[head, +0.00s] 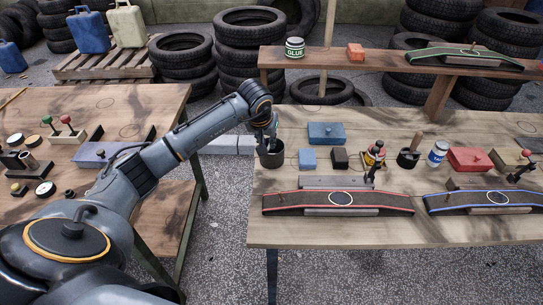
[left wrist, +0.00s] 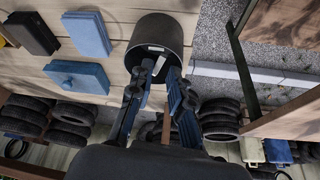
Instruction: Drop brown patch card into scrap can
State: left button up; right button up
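The black scrap can (head: 271,154) stands at the left end of the right-hand bench. My left gripper (head: 268,136) points down at its mouth. In the left wrist view the dark can (left wrist: 174,27) is seen from above, and the two fingertips of my left gripper (left wrist: 159,68) are apart at its near rim. A small pale piece (left wrist: 156,48) shows inside the can; I cannot tell what it is. I cannot make out a brown patch card in either view. My right gripper is not in view.
Right of the can are a blue block (head: 308,158), a black block (head: 340,159) and a blue lidded box (head: 326,133). A red-edged strip (head: 290,202) lies in front. A raised shelf (head: 395,65) crosses the back. The left bench (head: 120,100) stands across a gap.

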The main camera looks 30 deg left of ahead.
pick_arm(q)
jog(key=shift+o, duration=0.4)
jog(key=shift+s+r, duration=0.1)
jog(key=shift+r, duration=0.25)
jog(key=v, duration=1.1)
jog(key=shift+s, duration=0.2)
jog(key=shift+d+r, duration=0.1)
